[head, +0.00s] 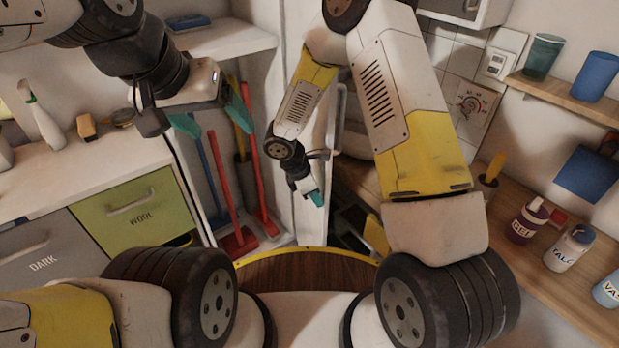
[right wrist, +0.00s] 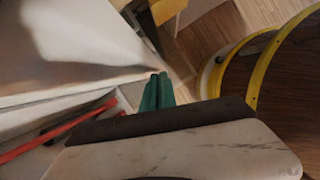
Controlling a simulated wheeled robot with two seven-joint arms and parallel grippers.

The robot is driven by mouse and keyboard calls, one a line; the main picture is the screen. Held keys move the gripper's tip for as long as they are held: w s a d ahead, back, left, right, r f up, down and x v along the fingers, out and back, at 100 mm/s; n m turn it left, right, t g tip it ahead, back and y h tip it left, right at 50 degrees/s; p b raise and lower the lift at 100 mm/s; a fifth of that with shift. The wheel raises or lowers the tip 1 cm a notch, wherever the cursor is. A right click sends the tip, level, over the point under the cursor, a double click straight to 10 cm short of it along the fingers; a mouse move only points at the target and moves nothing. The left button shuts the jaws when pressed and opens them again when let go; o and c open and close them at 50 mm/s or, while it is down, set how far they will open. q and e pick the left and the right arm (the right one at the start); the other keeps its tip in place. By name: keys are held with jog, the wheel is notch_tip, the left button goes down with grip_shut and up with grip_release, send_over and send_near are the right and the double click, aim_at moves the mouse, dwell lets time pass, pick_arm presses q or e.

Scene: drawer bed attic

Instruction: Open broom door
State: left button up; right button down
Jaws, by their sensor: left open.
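The broom closet stands open in the middle of the head view, with a blue broom (head: 208,165), red brooms (head: 226,185) and other long handles inside. The broom door (head: 308,215) looks like the white upright panel at the closet's right; a light bar handle (head: 341,115) shows beside it, partly behind my right arm. My left gripper (head: 213,116) is open and empty in front of the closet's upper left part. My right gripper (head: 315,196) is in front of the white panel; in the right wrist view its green fingers (right wrist: 158,90) are together, with nothing visible between them. Contact with the panel is unclear.
A counter (head: 90,165) with a spray bottle (head: 42,122) and laundry drawers (head: 130,212) is at left. A wooden worktop (head: 560,285) with bottles is at right, under a shelf (head: 565,97) with cups. Wood floor shows in front of my base.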

jog(key=w+d+n+t, duration=0.1)
jog(key=w+d+n, duration=0.2)
jog(key=d, duration=0.8)
jog(key=shift+w+d, duration=0.2)
jog(key=shift+w, duration=0.35)
jog(key=s+a+r, duration=0.4)
jog(key=a+r, duration=0.3)
jog(key=r, duration=0.2)
jog(key=s+d+r+m+y, duration=0.1)
jog(key=s+d+r+m, duration=0.2)
jog(key=r+m, duration=0.4)
jog(key=s+d+r+m+y, duration=0.1)
jog(key=s+d+r+m, duration=0.3)
jog(key=r, duration=0.5)
jog(key=s+r+m+t+y, duration=0.4)
jog(key=s+r+m, duration=0.7)
jog(key=s+m, duration=0.1)
jog(key=shift+s+a+r+m, duration=0.2)
jog(key=shift+s+a+m, duration=0.1)
jog(key=shift+s, duration=0.15)
